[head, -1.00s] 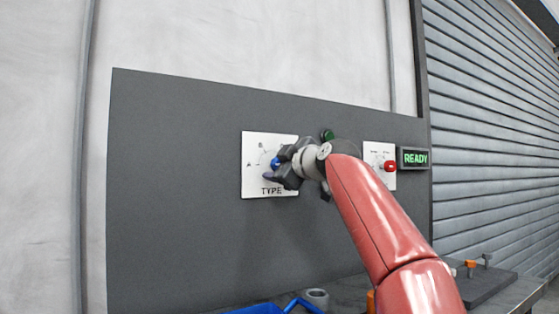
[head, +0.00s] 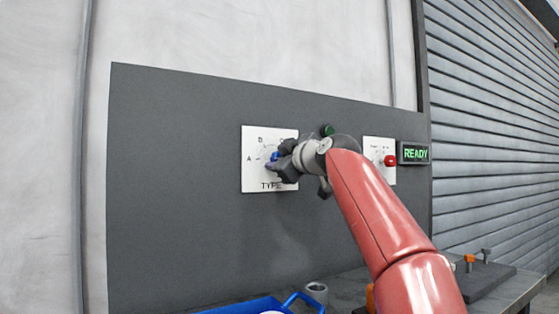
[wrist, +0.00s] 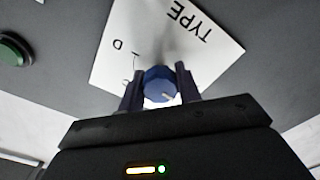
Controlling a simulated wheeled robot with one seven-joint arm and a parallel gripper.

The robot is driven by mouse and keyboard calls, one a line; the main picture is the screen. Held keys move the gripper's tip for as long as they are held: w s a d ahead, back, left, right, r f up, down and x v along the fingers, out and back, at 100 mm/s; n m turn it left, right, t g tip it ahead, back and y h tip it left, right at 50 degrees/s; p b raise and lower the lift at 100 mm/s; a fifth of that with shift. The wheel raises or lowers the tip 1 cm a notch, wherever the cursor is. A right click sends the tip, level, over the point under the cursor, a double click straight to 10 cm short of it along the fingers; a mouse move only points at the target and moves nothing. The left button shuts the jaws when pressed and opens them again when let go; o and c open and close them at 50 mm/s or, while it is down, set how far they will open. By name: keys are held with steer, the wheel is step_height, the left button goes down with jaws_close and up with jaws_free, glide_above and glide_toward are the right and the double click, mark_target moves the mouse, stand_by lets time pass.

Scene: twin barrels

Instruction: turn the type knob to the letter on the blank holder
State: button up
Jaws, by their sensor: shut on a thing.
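The white TYPE plate (head: 258,174) is on the grey wall panel, with letters around its dial; A and B can be read in the head view. The blue type knob (head: 275,157) is at its middle, partly hidden by my gripper. My gripper (head: 279,163) is shut on the knob. In the wrist view the knob (wrist: 159,84) sits between both fingers, with a pale pointer mark on its lower edge. A letter D and part of another letter show on the plate (wrist: 125,60) there. I cannot make out the blank holder's letter in any view.
A green button (head: 328,130) and a second plate with a red knob (head: 390,160) are right of the TYPE plate. A sign (head: 414,154) reads READY. Below are a blue tray (head: 250,305), a grey cup (head: 316,292) and a dark block with pegs (head: 484,279).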

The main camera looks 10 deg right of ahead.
steer(key=m, duration=0.5)
steer(key=m+p, duration=0.1)
steer(key=m, duration=0.4)
steer(key=shift+m, duration=0.4)
stand_by(0.4)
steer(key=o, duration=1)
steer(key=shift+c, duration=0.2)
steer(key=b+v, duration=0.3)
steer(key=v, duration=0.4)
steer(key=shift+s+b, duration=0.4)
